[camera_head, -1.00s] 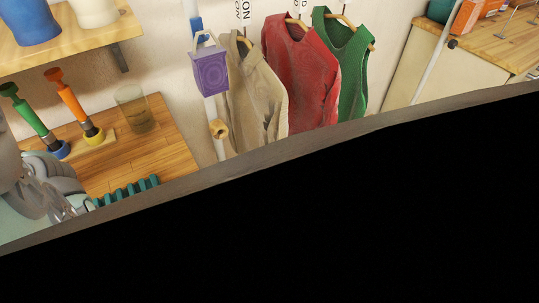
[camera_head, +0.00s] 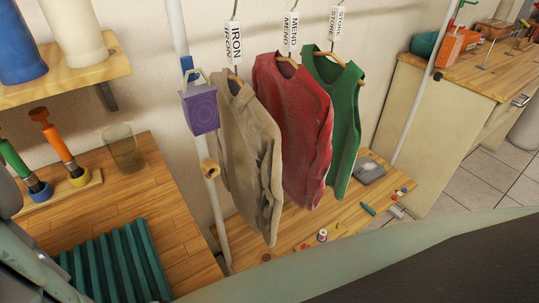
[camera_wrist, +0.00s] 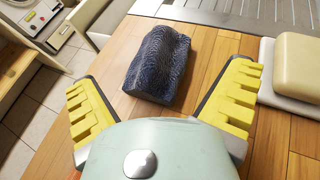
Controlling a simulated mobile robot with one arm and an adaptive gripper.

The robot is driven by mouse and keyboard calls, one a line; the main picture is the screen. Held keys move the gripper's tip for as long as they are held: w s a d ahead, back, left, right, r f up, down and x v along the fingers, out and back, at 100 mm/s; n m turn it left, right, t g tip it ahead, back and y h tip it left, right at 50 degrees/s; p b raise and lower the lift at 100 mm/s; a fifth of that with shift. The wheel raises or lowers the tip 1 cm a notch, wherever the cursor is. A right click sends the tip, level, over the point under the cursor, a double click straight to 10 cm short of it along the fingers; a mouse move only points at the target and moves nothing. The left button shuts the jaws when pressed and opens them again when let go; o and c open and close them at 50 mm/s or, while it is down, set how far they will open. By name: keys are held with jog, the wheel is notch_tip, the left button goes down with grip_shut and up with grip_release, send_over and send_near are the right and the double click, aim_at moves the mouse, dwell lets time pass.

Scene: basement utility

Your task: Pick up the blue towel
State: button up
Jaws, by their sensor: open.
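The blue towel (camera_wrist: 158,62) is a dark blue folded or rolled bundle with a fine pattern. It lies on a wooden worktop (camera_wrist: 205,45) in the wrist view, just beyond my gripper. My gripper (camera_wrist: 163,88) is open, with its two yellow ridged fingers spread wide. The towel shows between and ahead of the fingers, and nothing is held. I do not see the towel in the head view.
A beige block (camera_wrist: 298,70) on a pale base sits right of the towel. A ribbed metal surface (camera_wrist: 255,12) lies behind it. Tiled floor (camera_wrist: 30,105) shows past the worktop's left edge. In the head view, shirts hang on a rail, including a red one (camera_head: 292,125).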

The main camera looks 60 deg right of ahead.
jog(key=shift+x, duration=2.65)
jog(key=shift+s+r, duration=0.1)
jog(key=shift+r, duration=0.1)
jog(key=shift+f, duration=0.1)
grip_shut()
